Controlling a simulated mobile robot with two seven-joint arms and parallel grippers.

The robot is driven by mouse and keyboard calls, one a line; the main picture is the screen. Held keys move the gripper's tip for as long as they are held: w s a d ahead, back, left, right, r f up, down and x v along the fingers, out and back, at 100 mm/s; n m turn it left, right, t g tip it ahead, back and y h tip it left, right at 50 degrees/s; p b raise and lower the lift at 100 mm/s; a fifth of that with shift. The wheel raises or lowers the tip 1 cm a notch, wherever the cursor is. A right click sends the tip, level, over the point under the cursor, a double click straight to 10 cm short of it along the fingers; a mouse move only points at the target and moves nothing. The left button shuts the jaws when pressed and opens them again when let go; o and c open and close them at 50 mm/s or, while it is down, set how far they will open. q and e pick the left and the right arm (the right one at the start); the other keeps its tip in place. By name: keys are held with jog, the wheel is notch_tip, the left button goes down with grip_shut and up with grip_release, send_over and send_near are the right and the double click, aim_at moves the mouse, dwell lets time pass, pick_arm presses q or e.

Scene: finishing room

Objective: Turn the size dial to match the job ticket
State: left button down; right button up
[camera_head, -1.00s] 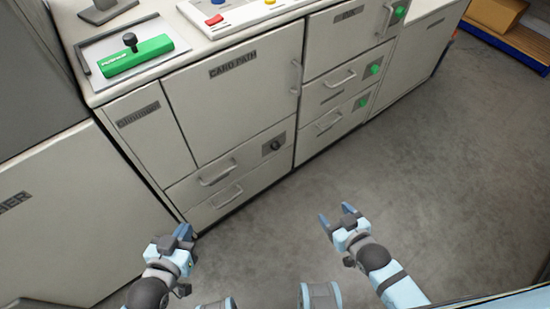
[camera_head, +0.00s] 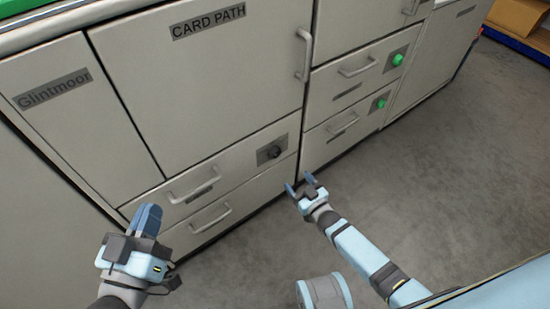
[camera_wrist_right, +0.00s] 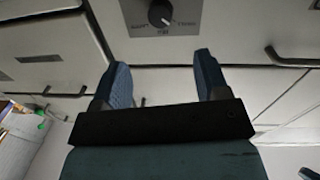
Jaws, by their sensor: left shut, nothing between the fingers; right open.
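A round black dial (camera_head: 275,152) sits on a grey plate on the drawer front under the CARD PATH door. It also shows in the right wrist view (camera_wrist_right: 161,14), with small lettering on each side and below that I cannot read clearly. My right gripper (camera_head: 297,184) is open and empty, below and a little right of the dial, apart from it. In the right wrist view its two fingers (camera_wrist_right: 160,84) point toward the dial's plate. My left gripper (camera_head: 147,220) is shut and empty, in front of the lower drawers at left. No job ticket is visible.
The CARD PATH door (camera_head: 205,75) has an upright handle (camera_head: 304,55). Drawer handles (camera_head: 195,187) stick out left of the dial. Green knobs (camera_head: 397,59) sit on the drawers further right. Grey floor (camera_head: 440,180) is clear at right.

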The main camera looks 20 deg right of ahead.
aim_at(277, 155)
jog(key=b+x, duration=0.6)
jog(key=x, duration=0.5)
jog(key=shift+w+a+f, duration=0.1)
jog(key=shift+w+f, duration=0.05)
pick_arm(q)
notch_tip(277, 155, down, 6)
jog(key=d+m+g, duration=0.1)
jog(key=g, duration=0.1)
jog(key=shift+d+f+h+b, duration=0.15)
jog(key=shift+f+h+b, duration=0.1)
jog(key=shift+h+b, duration=0.15)
pick_arm(e)
jog(key=shift+w+a+r, duration=0.2)
jog(key=shift+w, duration=0.45)
jog(key=shift+c, duration=0.4)
jog(key=c, duration=0.8)
jog(key=shift+c, duration=0.2)
